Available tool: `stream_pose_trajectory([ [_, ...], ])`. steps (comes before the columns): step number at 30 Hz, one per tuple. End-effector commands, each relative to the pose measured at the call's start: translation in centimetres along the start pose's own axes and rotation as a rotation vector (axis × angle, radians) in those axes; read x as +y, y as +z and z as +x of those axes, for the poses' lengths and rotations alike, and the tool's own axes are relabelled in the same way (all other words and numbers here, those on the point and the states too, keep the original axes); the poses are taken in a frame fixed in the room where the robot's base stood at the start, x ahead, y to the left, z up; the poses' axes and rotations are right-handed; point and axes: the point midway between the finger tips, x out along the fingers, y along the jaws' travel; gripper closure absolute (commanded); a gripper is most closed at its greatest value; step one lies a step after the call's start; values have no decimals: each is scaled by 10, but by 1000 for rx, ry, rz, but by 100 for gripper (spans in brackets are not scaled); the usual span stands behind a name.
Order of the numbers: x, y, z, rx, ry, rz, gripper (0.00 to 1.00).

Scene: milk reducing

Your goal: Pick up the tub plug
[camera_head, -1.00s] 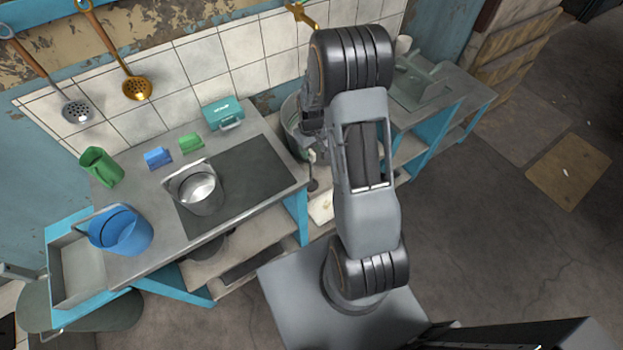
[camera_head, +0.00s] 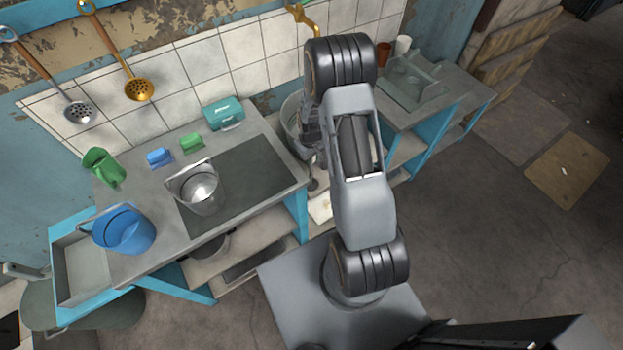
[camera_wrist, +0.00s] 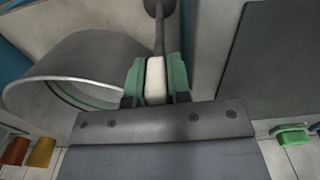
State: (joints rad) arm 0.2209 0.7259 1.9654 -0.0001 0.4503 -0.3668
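The tub plug has a pale block-like handle (camera_wrist: 156,82), a thin grey stem and a dark round end (camera_wrist: 160,8), as the wrist view shows. My gripper (camera_wrist: 156,85) has green finger pads on both sides of the pale handle and appears shut on it. In the head view, my gripper (camera_head: 311,158) is low beside the metal tub (camera_head: 290,122), and the dark round end of the plug (camera_head: 314,184) shows just below it. The tub (camera_wrist: 75,70) is left of the fingers in the wrist view. Whether the plug touches anything else is unclear.
A counter holds a metal pot (camera_head: 203,190), a blue bucket (camera_head: 124,232), a green jug (camera_head: 103,168) and a teal box (camera_head: 223,113). A second counter (camera_head: 440,85) stands right of my arm. Open floor lies at the right.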

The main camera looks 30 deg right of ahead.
Motion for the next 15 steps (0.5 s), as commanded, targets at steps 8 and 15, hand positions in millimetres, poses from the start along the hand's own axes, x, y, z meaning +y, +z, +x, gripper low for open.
stream_pose_trajectory([
  [8,0,0,0,0,0,0,100],
  [15,0,0,0,1,0,0,100],
])
